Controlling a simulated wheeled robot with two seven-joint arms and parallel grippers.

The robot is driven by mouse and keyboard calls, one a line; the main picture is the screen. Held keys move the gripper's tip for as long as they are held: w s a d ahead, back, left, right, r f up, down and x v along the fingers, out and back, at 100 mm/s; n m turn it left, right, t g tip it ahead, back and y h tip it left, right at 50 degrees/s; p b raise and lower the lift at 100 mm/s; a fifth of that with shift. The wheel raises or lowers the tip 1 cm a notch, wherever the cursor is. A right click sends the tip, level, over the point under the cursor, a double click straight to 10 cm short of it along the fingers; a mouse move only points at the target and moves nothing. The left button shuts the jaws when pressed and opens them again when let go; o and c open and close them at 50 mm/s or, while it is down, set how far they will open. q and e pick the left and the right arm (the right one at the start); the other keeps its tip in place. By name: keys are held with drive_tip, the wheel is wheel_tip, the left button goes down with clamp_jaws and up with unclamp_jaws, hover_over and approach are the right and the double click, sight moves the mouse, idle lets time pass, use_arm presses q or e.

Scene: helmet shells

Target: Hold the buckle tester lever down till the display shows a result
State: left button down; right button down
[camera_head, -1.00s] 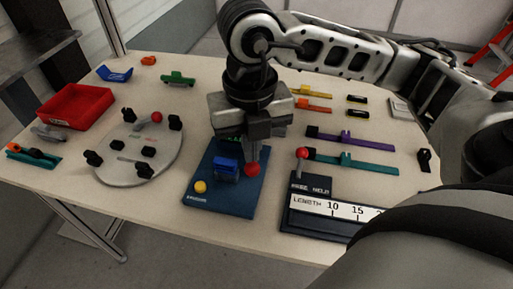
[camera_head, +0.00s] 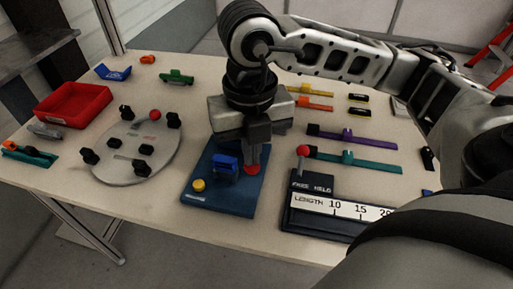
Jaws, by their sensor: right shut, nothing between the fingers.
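The buckle tester is a blue base plate (camera_head: 228,199) near the front middle of the table. It carries a blue block (camera_head: 225,168), a yellow button (camera_head: 199,185) and a lever with a red ball knob (camera_head: 252,169). My right gripper (camera_head: 252,160) points down over the tester, shut, with its fingertips at the top of the red knob; they appear to touch it. The gripper body hides the back of the tester, so its display cannot be read. My left gripper is not in view.
A black length gauge (camera_head: 316,225) with its own red knob (camera_head: 303,150) stands right of the tester. A round grey fixture (camera_head: 128,172) with black clamps lies left, near a red tray (camera_head: 73,105). Coloured straps (camera_head: 352,137) lie at the right.

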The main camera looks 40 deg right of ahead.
sight(252, 172)
drive_tip(key=shift+f+b, duration=0.5)
drive_tip(key=shift+f, duration=0.15)
drive_tip(key=shift+f+b, duration=0.6)
drive_tip(key=shift+f, duration=0.05)
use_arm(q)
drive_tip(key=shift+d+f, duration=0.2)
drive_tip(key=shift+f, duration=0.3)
use_arm(e)
drive_tip(key=shift+f, duration=0.25)
drive_tip(key=shift+f+b, duration=0.5)
drive_tip(key=shift+b, duration=0.25)
drive_tip(key=shift+f+b, duration=1.2)
drive_tip(key=shift+f, duration=0.05)
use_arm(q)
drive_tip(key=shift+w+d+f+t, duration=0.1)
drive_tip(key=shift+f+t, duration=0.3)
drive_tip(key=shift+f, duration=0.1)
